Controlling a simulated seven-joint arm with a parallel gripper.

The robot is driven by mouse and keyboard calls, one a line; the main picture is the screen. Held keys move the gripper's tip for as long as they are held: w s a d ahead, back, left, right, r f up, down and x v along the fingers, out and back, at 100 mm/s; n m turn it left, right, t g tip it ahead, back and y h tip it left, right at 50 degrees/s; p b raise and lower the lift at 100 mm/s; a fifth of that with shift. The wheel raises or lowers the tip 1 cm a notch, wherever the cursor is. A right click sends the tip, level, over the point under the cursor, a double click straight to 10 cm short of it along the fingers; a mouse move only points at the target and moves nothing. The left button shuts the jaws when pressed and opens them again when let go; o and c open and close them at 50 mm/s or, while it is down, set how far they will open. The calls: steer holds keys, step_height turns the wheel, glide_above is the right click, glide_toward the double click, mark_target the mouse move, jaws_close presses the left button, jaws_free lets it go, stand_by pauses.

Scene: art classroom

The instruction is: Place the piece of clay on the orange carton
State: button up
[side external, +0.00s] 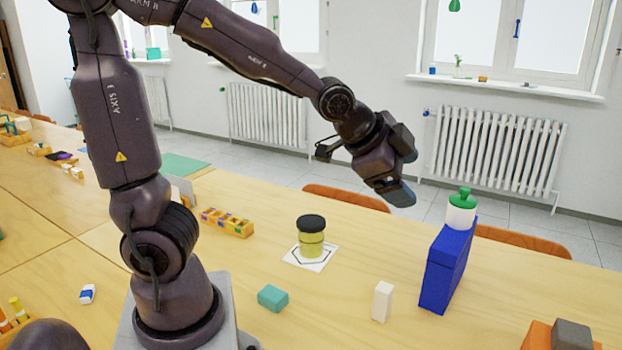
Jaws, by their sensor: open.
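An orange carton (537,336) stands at the bottom right of the side external view, partly cut off by the picture's lower edge. A grey block (573,335), which looks like the piece of clay, rests on top of it. The block's lower part is also close to the picture edge. My gripper (408,174) is open, with nothing seen between its fingers. It is high above the table, to the left of the blue box and well away from the grey block and the carton.
A tall blue box (445,267) carries a white bottle with a green cap (461,210). A black-lidded yellow jar (311,238) stands on a marked white card (296,258). A teal block (272,297) and an upright white block (382,300) stand in front, with bare table between.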

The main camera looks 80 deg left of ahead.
steer(key=s+d+r+n+g, duration=0.1)
steer(key=s+d+n, duration=0.1)
steer(key=s+n, duration=0.2)
steer(key=s+d+r+n+g, duration=0.1)
steer(key=s+n+g, duration=0.1)
steer(key=s, duration=0.9)
steer(key=shift+s+d+r+n+h, duration=0.15)
steer(key=shift+s+d+n+h, duration=0.2)
steer(key=shift+n, duration=0.55)
